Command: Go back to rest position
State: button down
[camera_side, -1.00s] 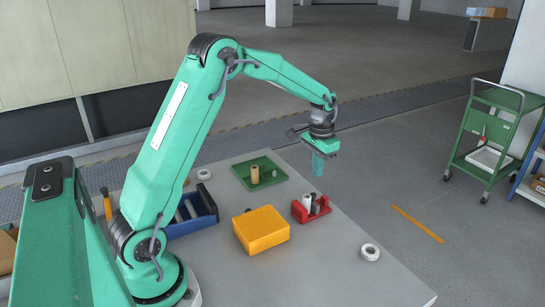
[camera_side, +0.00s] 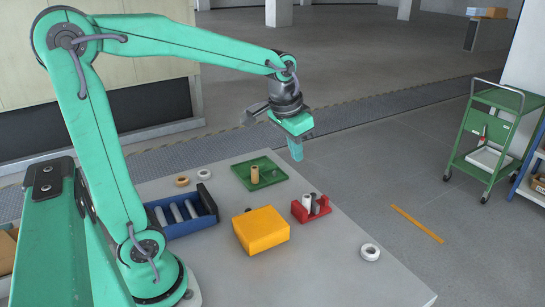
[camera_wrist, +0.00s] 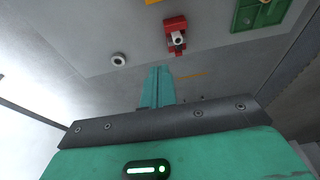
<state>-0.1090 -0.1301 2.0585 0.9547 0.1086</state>
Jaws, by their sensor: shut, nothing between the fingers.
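My gripper (camera_side: 297,150) is shut and empty, held in the air above the far right part of the table, pointing down. It also shows in the wrist view (camera_wrist: 157,88), fingers together, with nothing between them. In the side view it appears above and to the right of the green tray (camera_side: 243,178) and behind the red holder (camera_side: 307,217). It touches neither. The upper arm is mine and stands nearly upright over the base, with the forearm reaching right.
On the grey table (camera_side: 330,270) are a yellow box (camera_side: 262,230), a blue rack (camera_side: 205,221) with several grey cylinders, and a white ring (camera_side: 370,252). Two more rings lie behind the rack. A green trolley (camera_side: 497,130) stands on the floor at right. Air around the gripper is clear.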

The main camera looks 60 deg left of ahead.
jog(key=s+d+t, duration=0.2)
jog(key=s+d, duration=0.2)
jog(key=s, duration=1)
jog(key=shift+r+t, duration=0.2)
jog(key=shift+t, duration=0.1)
dwell(0.8)
